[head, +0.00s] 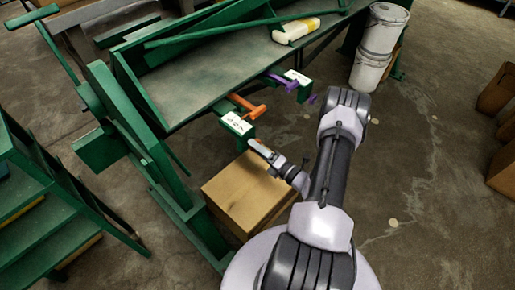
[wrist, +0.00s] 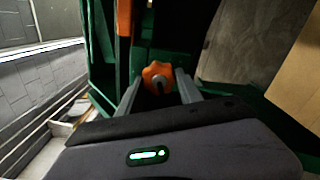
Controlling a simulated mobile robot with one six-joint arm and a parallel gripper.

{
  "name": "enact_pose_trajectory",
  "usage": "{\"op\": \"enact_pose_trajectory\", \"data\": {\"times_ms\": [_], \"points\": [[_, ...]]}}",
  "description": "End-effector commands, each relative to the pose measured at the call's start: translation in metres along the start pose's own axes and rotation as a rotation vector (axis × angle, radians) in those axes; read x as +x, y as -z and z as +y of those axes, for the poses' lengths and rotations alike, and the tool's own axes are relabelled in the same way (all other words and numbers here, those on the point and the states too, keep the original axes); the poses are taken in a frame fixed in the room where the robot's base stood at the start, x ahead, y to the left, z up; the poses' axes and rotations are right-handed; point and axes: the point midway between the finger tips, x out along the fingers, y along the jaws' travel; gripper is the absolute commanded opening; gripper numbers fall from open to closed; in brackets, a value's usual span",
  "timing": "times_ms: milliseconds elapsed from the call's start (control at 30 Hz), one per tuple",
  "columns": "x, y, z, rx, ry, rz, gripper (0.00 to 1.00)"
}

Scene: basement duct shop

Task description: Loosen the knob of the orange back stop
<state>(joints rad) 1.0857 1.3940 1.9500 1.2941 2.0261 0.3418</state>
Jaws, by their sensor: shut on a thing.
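The orange back stop (head: 246,106) sits at the front edge of the green machine, beside a green block with a white label (head: 236,123). Its lobed orange knob (wrist: 158,73) shows in the wrist view, between my two grey fingers. My gripper (head: 255,146) reaches in from below and in front of the labelled block, shut on the knob. An orange bar (wrist: 124,18) of the stop runs up at the top of the wrist view. In the head view the knob cannot be made out.
A purple back stop (head: 281,80) with its own labelled block (head: 298,78) stands further along the edge. A wooden box (head: 240,200) is on the floor below my gripper. White buckets (head: 376,50) stand behind. A pale bottle (head: 296,31) lies on the machine's bed (head: 195,85).

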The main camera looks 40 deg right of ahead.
Motion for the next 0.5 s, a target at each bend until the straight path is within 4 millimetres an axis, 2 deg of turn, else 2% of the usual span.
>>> {"op": "enact_pose_trajectory", "data": {"times_ms": [200,500], "points": [[-0.0002,0.0001,-0.0008,-0.104,0.001,0.0,0.02],[-0.0002,0.0,-0.001,-0.167,0.001,0.0,0.02]]}}
